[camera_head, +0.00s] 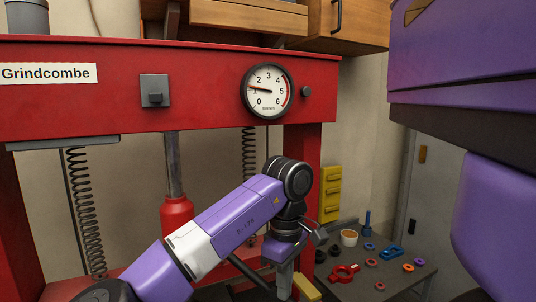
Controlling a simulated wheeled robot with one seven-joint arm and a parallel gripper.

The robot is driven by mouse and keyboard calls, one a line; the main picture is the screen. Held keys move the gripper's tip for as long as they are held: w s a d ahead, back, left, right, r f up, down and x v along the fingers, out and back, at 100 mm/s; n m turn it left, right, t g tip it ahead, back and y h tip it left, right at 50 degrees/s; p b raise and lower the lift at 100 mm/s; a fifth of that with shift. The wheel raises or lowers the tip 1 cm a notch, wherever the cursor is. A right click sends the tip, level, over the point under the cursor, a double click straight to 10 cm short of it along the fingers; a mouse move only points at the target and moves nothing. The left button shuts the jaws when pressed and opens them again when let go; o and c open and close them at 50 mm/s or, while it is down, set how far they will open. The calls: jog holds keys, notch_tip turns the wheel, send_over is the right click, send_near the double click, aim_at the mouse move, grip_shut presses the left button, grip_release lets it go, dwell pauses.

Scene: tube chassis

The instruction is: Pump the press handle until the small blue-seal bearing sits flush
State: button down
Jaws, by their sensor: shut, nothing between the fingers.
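The red press frame (200,88) fills the left and middle of the view. A grey rod (173,165) runs down to a red cylinder (177,213) behind my arm. The round gauge (266,91) has its needle a little above 1. A dark bar (247,271), perhaps the press handle, shows partly behind my wrist. My gripper (284,284) points down at the lower middle, shut and empty; its tips are near the bottom edge. I cannot tell whether it touches the bar. The small blue-seal bearing cannot be made out at the press.
A dark bench (385,280) at the lower right holds several coloured rings, a red clamp-like part (344,273), a blue part (391,253) and a small pot (349,237). A yellow rack (331,194) hangs behind. Wooden cabinets (345,24) are above. Springs (84,210) hang inside the frame.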

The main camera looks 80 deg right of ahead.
jog(key=shift+f, duration=0.5)
notch_tip(320, 180, up, 7)
jog(key=p, duration=0.7)
notch_tip(320, 180, up, 8)
jog(key=shift+f, duration=0.1)
jog(key=shift+s+f+b, duration=0.1)
jog(key=shift+f+b, duration=3.5)
jog(key=shift+f, duration=4.1)
notch_tip(320, 180, up, 7)
jog(key=p, duration=0.7)
jog(key=shift+f, duration=0.2)
notch_tip(320, 180, up, 9)
jog(key=shift+f, duration=0.15)
